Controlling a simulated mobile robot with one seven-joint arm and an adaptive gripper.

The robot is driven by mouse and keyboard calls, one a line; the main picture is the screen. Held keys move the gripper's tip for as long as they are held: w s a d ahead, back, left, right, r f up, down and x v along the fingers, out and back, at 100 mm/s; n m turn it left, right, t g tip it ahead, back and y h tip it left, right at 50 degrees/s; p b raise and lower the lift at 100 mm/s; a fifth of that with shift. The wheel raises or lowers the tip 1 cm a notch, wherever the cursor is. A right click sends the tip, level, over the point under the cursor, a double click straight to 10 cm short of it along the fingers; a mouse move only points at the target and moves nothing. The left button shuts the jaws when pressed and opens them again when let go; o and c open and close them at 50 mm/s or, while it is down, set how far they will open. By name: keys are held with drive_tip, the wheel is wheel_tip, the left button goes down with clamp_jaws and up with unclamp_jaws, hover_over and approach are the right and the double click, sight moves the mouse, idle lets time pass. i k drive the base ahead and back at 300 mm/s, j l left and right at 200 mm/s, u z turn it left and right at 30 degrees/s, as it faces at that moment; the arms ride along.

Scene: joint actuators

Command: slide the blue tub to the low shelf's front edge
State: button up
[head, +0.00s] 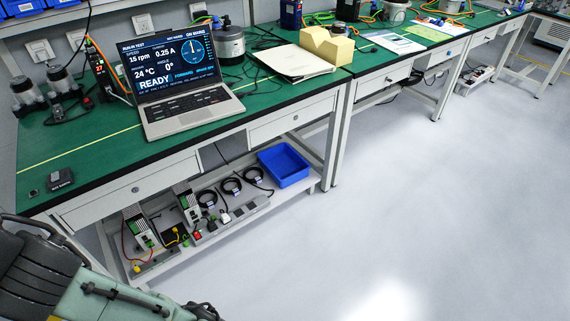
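The blue tub (284,166) is an open, shallow, rectangular bin. It stands upright on the right end of the low shelf (300,187) under the nearest bench. A strip of bare pale shelf shows between the tub and the shelf's front edge. The tub looks empty. My arm shows in the lower left corner. A dark part at its end (204,312), cut off by the bottom of the picture, looks like my gripper. It is well away from the tub, and its fingers cannot be made out.
Left of the tub on the shelf lie black cable coils (230,186), a grey strip of small devices (238,210) and electrical modules (188,205). A bench leg (331,150) stands right of the tub. A laptop (178,82) sits above. The floor (410,200) in front is clear.

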sight(284, 165)
drive_tip(key=l+u, duration=0.1)
drive_tip(key=u, duration=0.3)
drive_tip(key=l+u, duration=0.15)
drive_tip(key=u, duration=0.25)
drive_tip(key=l+u, duration=0.3)
drive_tip(key=l, duration=0.3)
drive_tip(key=l+u, duration=0.35)
drive_tip(key=l, duration=0.8)
drive_tip(key=k+l+u, duration=0.1)
drive_tip(key=l, duration=0.5)
drive_tip(key=k+l, duration=0.1)
drive_tip(key=l, duration=0.55)
drive_tip(key=k+l+u, duration=0.1)
drive_tip(key=l, duration=0.5)
drive_tip(key=i+l, duration=0.3)
drive_tip(key=i, duration=0.15)
drive_tip(key=i+l, duration=0.25)
drive_tip(key=i, duration=0.25)
drive_tip(key=i+l, duration=0.3)
drive_tip(key=i, duration=0.15)
